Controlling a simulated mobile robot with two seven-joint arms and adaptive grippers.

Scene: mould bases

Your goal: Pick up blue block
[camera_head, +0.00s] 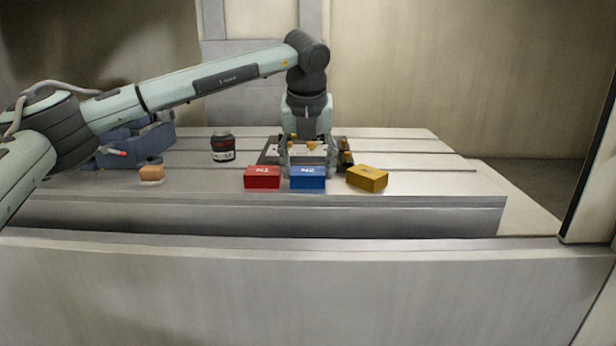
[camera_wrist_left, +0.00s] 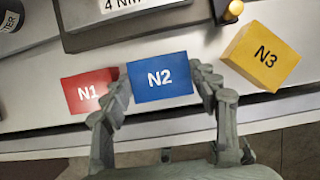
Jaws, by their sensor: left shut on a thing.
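The blue block (camera_head: 308,178), marked N2, sits near the front edge of the grey slotted table, between a red and a yellow block. My left gripper (camera_head: 306,172) reaches down over it from above. In the left wrist view the blue block (camera_wrist_left: 160,78) lies between the two fingers of the left gripper (camera_wrist_left: 163,85), which is shut on its left and right sides. I cannot tell whether the block is clear of the table. My right gripper is not in view.
The red block N1 (camera_head: 262,177) is close on the left, and the yellow block N3 (camera_head: 367,178) stands at the right, turned. A dark mould base (camera_head: 268,155) is behind.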

